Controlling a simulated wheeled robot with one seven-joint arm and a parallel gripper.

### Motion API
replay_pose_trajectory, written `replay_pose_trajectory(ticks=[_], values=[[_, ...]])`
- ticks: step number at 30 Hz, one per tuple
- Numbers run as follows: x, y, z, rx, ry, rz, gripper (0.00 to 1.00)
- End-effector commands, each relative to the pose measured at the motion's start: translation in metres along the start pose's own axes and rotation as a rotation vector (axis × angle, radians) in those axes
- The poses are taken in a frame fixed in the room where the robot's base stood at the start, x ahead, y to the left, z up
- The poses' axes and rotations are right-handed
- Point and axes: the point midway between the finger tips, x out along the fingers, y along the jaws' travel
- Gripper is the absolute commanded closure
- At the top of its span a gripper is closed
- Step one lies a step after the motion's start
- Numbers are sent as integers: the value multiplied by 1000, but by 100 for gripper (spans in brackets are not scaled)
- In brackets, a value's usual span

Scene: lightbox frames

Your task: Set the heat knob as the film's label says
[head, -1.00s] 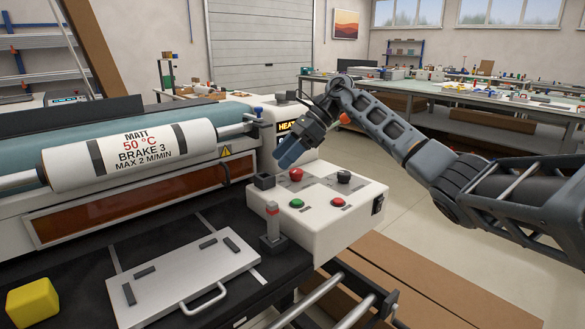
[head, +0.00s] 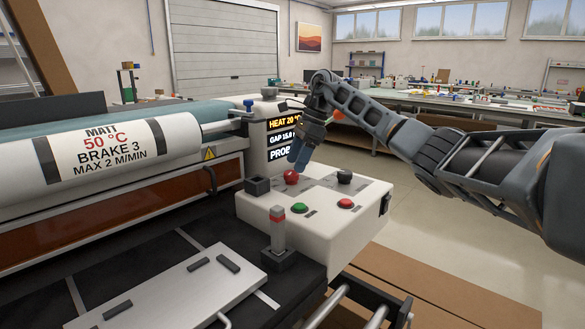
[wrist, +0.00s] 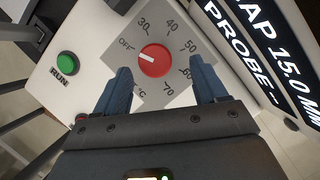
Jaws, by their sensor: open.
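The film roll's label (head: 102,146) reads MATT, 50 °C, BRAKE 3, MAX 2 M/MIN. The red heat knob (head: 291,176) sits on the white control box (head: 262,208). In the wrist view the red knob (wrist: 154,62) has a white mark pointing left, towards OFF; its dial is printed OFF, 30, 40, 50, 60, 70 °C. My gripper (head: 298,158) is above the box, close to the knob. In the wrist view its open fingers (wrist: 163,85) stand apart, with the knob just beyond the gap between them, not gripped. The display (head: 284,122) reads HEAT 20.
The box also carries a black knob (head: 344,177), a green RUN button (head: 299,208) and a red button (head: 345,203). A metal plate (head: 190,285) lies on the black bed.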

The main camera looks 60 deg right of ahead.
Motion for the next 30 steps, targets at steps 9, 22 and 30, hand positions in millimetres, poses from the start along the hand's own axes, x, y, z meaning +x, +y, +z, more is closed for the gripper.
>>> replay_pose_trajectory(ticks=[9,22,30], values=[[28,0,1,-1,0,-1,29],[28,0,1,-1,0,-1,46],[28,0,1,-1,0,-1,72]])
